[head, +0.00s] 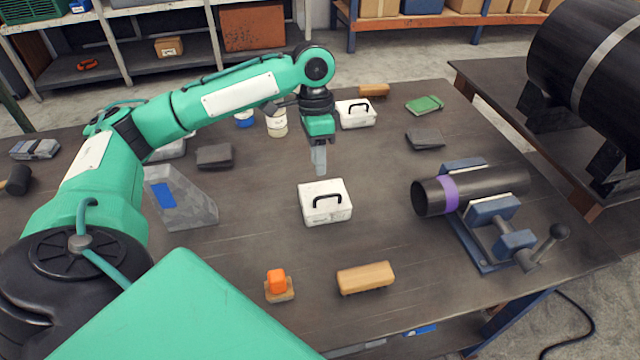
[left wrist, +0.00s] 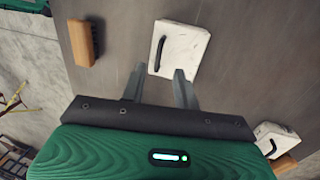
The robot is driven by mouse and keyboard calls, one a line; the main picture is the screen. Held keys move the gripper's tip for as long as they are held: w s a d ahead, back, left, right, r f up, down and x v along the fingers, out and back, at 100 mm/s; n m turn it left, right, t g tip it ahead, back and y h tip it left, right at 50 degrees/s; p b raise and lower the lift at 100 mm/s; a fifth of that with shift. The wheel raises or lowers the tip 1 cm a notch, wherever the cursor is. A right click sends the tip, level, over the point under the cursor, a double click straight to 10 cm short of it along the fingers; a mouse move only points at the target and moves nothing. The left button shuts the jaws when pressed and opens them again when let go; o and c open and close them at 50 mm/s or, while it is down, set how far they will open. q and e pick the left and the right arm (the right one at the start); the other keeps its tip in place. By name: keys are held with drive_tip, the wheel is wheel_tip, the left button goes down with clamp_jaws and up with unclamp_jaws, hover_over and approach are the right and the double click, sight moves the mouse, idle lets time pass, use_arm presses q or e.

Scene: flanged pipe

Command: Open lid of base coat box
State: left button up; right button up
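A white box with a black handle on top (head: 325,203) stands in the middle of the table, its lid shut. In the left wrist view this box (left wrist: 184,50) lies just beyond the fingertips. A second white box with a black handle (head: 356,113) stands farther back; it also shows in the left wrist view (left wrist: 270,135). I cannot read which is the base coat box. My left gripper (head: 319,170) points down above and just behind the nearer box, apart from it. In the left wrist view its fingers (left wrist: 157,80) are spread and empty. My right gripper is not in view.
A dark pipe with a purple band (head: 447,194) rests in a blue clamp (head: 492,212) on the right. A wooden block (head: 366,278) and an orange-topped tool (head: 278,284) lie in front. A grey wedge-shaped block (head: 180,197) stands left. Table around the nearer box is clear.

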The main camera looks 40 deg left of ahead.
use_arm(q)
hover_over(320, 204)
wheel_tip(320, 204, down, 8)
drive_tip(key=shift+r, duration=0.25)
clamp_jaws()
